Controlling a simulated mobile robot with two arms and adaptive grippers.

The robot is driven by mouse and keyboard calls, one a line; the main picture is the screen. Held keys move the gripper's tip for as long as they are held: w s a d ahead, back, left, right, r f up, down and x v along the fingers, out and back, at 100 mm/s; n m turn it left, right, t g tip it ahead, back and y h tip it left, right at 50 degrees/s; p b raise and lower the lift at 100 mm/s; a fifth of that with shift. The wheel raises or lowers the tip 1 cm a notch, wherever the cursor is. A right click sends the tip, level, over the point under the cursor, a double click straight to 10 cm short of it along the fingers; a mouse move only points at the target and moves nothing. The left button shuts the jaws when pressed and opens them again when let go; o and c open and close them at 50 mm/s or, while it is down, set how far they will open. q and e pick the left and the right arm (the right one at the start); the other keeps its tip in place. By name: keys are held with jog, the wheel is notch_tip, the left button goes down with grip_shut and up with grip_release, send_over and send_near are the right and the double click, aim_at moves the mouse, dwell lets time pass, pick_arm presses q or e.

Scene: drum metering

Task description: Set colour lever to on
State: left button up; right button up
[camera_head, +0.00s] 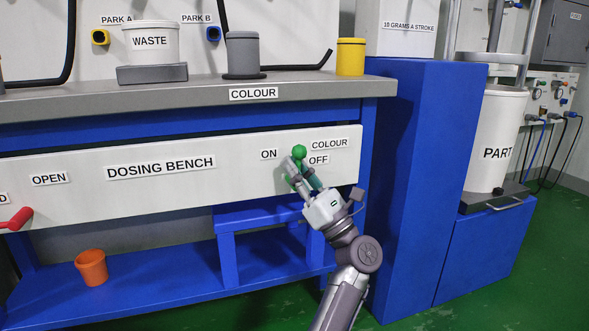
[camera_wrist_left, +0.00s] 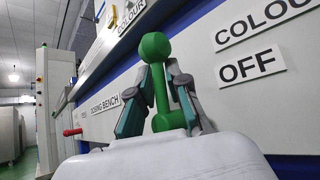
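The colour lever (camera_head: 299,152) is green with a round knob, on the white panel of the dosing bench. Its knob is up, between the ON label (camera_head: 268,155) and the OFF label (camera_head: 318,160). In the left wrist view the lever (camera_wrist_left: 155,47) stands nearly upright in front of me. My left gripper (camera_head: 296,167) is at the lever, its fingers on both sides of the stem just below the knob. The fingertips (camera_wrist_left: 159,72) close in on the stem and appear to touch it. The lever's lower end is partly hidden by the fingers and hand. My right gripper is not in view.
A red handle (camera_head: 17,220) sticks out at the panel's left, near the OPEN label. An orange cup (camera_head: 91,267) stands on the blue lower shelf. The grey benchtop (camera_head: 200,92) overhangs the panel. A blue cabinet (camera_head: 420,190) stands right of my arm.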

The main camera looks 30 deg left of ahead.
pick_arm(q)
jog(key=o, duration=0.3)
jog(key=shift+d+r, duration=0.3)
jog(key=shift+r, duration=0.1)
jog(key=shift+s, duration=0.1)
jog(key=v, duration=1.2)
jog(key=shift+f, duration=0.25)
jog(key=shift+a, duration=0.15)
jog(key=shift+c, duration=0.2)
